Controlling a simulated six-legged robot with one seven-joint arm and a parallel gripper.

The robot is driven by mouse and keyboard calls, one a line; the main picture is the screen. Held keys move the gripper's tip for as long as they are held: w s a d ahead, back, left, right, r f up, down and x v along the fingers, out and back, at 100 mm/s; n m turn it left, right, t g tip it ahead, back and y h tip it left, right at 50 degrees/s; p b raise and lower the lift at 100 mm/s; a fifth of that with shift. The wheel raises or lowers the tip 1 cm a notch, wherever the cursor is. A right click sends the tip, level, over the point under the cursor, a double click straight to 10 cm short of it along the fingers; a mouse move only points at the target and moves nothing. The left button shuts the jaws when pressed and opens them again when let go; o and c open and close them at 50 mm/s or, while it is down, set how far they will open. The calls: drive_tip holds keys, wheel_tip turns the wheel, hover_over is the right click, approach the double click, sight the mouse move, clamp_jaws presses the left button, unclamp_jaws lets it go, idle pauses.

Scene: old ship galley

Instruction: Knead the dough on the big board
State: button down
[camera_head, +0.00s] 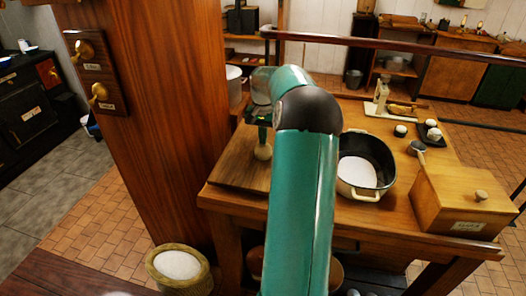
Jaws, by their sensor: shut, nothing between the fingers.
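The big wooden board (232,172) lies at the left end of the table, partly hidden by my teal arm. A small pale lump (262,152), which looks like the dough, shows on it just left of the arm; part of it may be hidden. My gripper (261,136) points down over the board, right above the pale lump, and is shut. Its fingertips are small and dark here, and I cannot tell whether they touch the lump.
A cream pot (364,193) with a smooth white mass inside stands right of my arm. A wooden box (460,203) with a knob sits at the right table corner. A dark tray (430,140) holds pale round pieces. A wooden post (160,120) rises close to the board's left.

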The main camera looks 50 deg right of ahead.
drive_tip(key=shift+f, duration=0.1)
idle(0.4)
drive_tip(key=shift+r, duration=0.8)
